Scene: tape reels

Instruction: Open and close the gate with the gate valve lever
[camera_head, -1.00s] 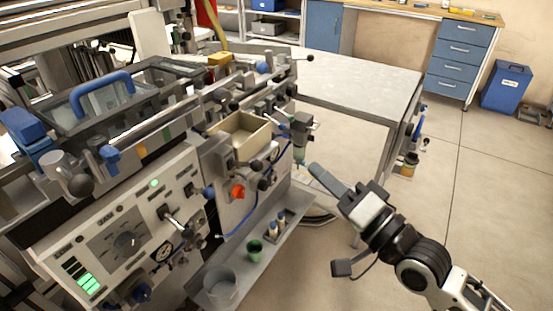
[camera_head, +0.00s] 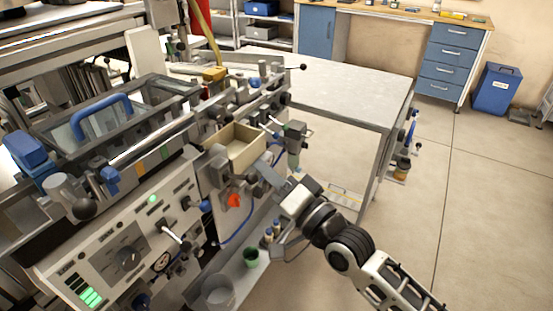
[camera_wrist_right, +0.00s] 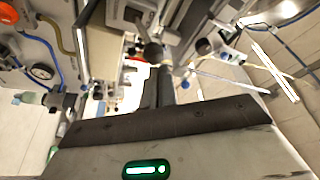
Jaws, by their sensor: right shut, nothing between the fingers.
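My right gripper (camera_head: 264,170) is shut and empty at the right end of the machine, in front of the side plate below the cream tray (camera_head: 234,148). In the right wrist view its dark fingers (camera_wrist_right: 165,90) point toward a round black knob (camera_wrist_right: 153,53), which looks close to the tips; I cannot tell whether they touch. The gripper hides part of the small black-knobbed levers there. I cannot tell for certain which lever is the gate valve lever. An orange-red knob (camera_head: 233,200) sits just left of and below the fingers. My left gripper is not in view.
The control panel (camera_head: 125,255) with a black-knobbed lever is at the lower left. A green cup (camera_head: 251,257) and a clear beaker (camera_head: 218,291) stand on the lower shelf. A grey table (camera_head: 345,90) stands behind. The floor at right is mostly clear.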

